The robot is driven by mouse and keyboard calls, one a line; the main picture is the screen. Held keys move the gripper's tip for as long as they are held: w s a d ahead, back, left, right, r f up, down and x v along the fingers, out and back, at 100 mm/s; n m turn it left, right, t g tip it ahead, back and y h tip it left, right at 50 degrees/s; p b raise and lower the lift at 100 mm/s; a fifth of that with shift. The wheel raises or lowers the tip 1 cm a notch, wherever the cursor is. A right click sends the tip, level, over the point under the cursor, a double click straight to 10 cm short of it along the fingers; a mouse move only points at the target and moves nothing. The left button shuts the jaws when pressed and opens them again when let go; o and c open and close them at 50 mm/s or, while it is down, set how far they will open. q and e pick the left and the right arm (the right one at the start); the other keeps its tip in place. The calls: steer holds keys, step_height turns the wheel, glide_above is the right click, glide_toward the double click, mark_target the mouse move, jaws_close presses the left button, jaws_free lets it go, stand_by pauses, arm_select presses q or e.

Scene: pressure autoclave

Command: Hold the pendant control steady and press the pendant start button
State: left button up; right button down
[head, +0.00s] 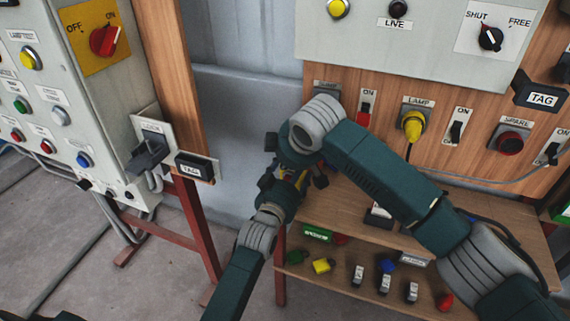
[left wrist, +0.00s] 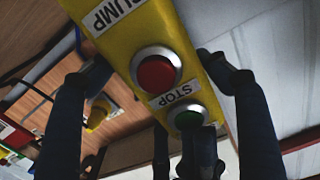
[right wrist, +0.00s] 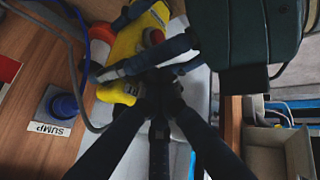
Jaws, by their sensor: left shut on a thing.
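The yellow pendant control (left wrist: 122,40) fills the middle of the left wrist view, with a red button (left wrist: 156,72) above a STOP label and a green button (left wrist: 188,118) at its lower end. My left gripper (head: 290,185) is shut on the pendant, its fingers along both sides of the body. In the right wrist view the pendant (right wrist: 138,38) lies tilted beyond my right gripper (right wrist: 160,98), whose fingertips are drawn together close to it. Dark fingers partly cover the green button in the left wrist view; contact cannot be told. In the head view my arms hide most of the pendant.
A wooden panel with a yellow lamp plug (head: 413,125) and switches stands behind at right. A shelf (head: 345,258) with small coloured parts lies below. A grey control cabinet (head: 60,95) is at left. A grey cable (right wrist: 82,75) passes near my right gripper.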

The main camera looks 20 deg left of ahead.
arm_select(q)
steer(key=shift+s+d, duration=0.1)
arm_select(e)
steer(key=shift+w+d, duration=0.2)
steer(key=shift+w, duration=0.25)
steer(key=shift+r, duration=0.15)
steer(key=v, duration=1)
steer(key=shift+s+a, duration=0.25)
steer(key=shift+s, duration=0.1)
arm_select(q)
steer(key=o, duration=1.6)
